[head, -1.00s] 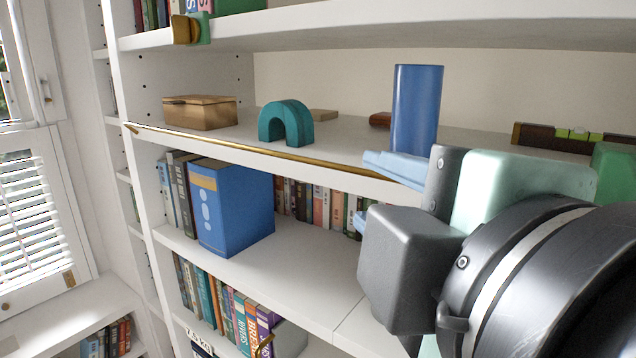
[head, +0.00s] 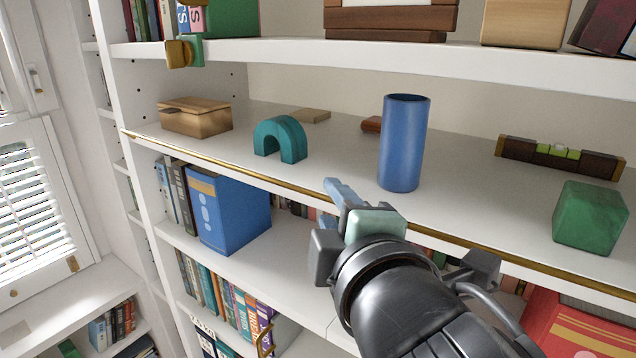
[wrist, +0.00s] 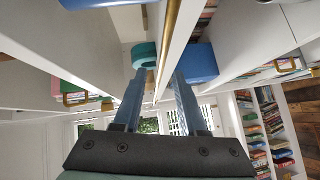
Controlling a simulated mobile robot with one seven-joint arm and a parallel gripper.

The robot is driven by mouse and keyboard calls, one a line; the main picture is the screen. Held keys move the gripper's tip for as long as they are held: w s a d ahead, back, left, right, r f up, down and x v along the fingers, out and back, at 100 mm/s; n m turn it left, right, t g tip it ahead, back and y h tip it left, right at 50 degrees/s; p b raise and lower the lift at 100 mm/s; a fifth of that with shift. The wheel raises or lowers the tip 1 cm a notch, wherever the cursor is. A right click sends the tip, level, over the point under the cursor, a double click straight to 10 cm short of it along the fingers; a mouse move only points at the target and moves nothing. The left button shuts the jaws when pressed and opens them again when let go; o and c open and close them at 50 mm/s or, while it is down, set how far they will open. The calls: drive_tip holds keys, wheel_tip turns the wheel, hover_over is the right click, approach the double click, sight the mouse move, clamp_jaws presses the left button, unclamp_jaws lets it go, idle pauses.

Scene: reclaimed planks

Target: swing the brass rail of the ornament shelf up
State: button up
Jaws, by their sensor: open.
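The brass rail (head: 250,168) runs low along the front edge of the ornament shelf (head: 340,160), close against the edge. My gripper (head: 331,203) is at the middle of this edge, with its blue fingers pointing left along the rail. In the wrist view the fingers are apart, and the rail (wrist: 172,32) passes through the gap between them (wrist: 160,78). I see nothing clamped; whether a finger touches the rail I cannot tell. My gripper hides a short part of the rail in the head view.
On the shelf stand a wooden box (head: 196,117), a teal arch (head: 280,139), a blue cylinder (head: 404,143) close behind my gripper, a green block (head: 590,216) and a spirit level (head: 560,157).

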sight(316, 195)
drive_tip(key=shift+x, duration=1.25)
clamp_jaws()
